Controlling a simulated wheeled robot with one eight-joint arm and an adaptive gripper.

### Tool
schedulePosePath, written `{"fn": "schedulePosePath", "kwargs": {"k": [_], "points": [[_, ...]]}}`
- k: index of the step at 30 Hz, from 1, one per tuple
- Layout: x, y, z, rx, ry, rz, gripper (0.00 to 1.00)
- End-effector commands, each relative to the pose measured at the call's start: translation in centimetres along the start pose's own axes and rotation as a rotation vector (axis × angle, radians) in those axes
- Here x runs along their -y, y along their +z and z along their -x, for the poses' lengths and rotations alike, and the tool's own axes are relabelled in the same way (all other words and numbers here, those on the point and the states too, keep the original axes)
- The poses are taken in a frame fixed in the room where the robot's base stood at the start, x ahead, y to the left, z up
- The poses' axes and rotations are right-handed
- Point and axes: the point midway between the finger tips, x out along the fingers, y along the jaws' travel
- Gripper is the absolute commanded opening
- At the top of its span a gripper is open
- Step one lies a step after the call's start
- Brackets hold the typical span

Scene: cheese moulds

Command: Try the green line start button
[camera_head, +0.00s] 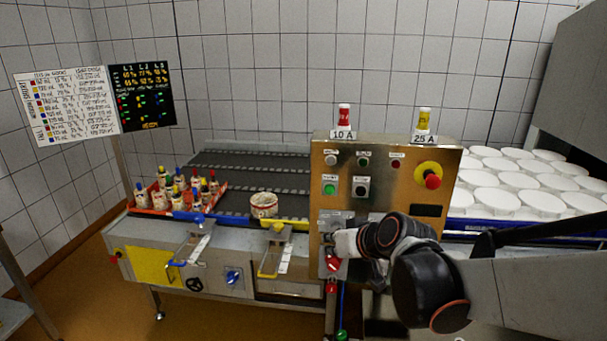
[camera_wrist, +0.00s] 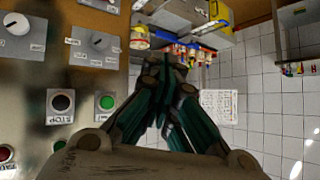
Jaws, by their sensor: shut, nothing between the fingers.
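The green push button (camera_head: 330,187) sits on the left of the metal control panel (camera_head: 385,152), beside a black button (camera_head: 362,187). In the wrist view the green button (camera_wrist: 107,102) is left of my fingers, and the black button (camera_wrist: 61,102) has a label reading STOP. My gripper (camera_head: 343,243) is in front of the lower panel, below the green button and apart from it. In the wrist view its fingers (camera_wrist: 165,65) are together and empty. My arm hides the panel's lower right.
A red-and-yellow knob (camera_head: 431,176) is on the panel's right. Red parts (camera_head: 332,287) hang below the gripper. A conveyor (camera_head: 250,170) with bottles (camera_head: 178,188) and a tub (camera_head: 264,205) is left; white round moulds (camera_head: 530,180) are right.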

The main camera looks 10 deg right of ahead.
Motion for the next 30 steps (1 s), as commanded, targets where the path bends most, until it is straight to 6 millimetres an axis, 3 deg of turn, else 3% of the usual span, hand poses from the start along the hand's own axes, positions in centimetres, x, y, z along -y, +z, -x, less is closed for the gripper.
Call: {"fn": "schedulePosePath", "kwargs": {"k": [1,3,9,30], "points": [[-0.3,-1.9,-0.4,-0.024,-0.008,-0.002,0.00],[-0.8,-3.2,-1.4,-0.055,-0.021,-0.003,0.00],[-2.0,-5.5,-3.3,-0.120,-0.040,-0.003,0.00],[-2.9,-6.5,-4.6,-0.142,-0.044,-0.003,0.00]]}}
